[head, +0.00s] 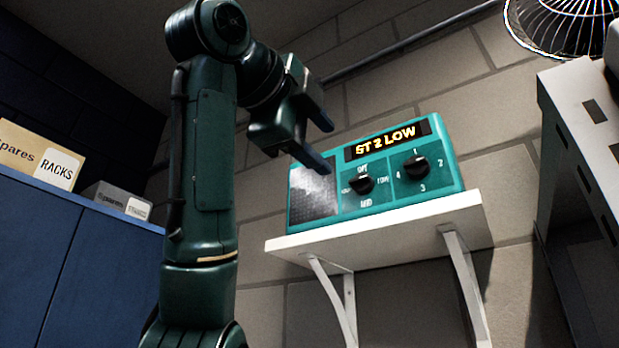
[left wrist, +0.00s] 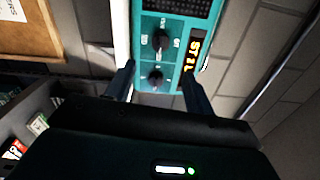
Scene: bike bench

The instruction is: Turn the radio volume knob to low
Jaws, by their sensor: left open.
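The teal radio (head: 380,214) stands on a white wall shelf, and its lit display (head: 388,141) reads "ST 2 LOW". The volume knob (head: 361,185), black, sits between the labels OFF, LOW and MID. The station knob (head: 416,167), numbered 1 to 4, is to its right. My left gripper (head: 322,146) is open and empty in front of the radio's left part, apart from the knob. In the left wrist view the volume knob (left wrist: 160,41) and station knob (left wrist: 155,77) show beyond the open fingers. My right gripper is not in view.
The white shelf (head: 385,228) has brackets below. A blue cabinet (head: 60,260) with boxes (head: 38,155) is at the left. A grey metal unit (head: 585,140) and a wire fan guard (head: 570,22) are at the right. A pipe (head: 410,40) runs along the wall.

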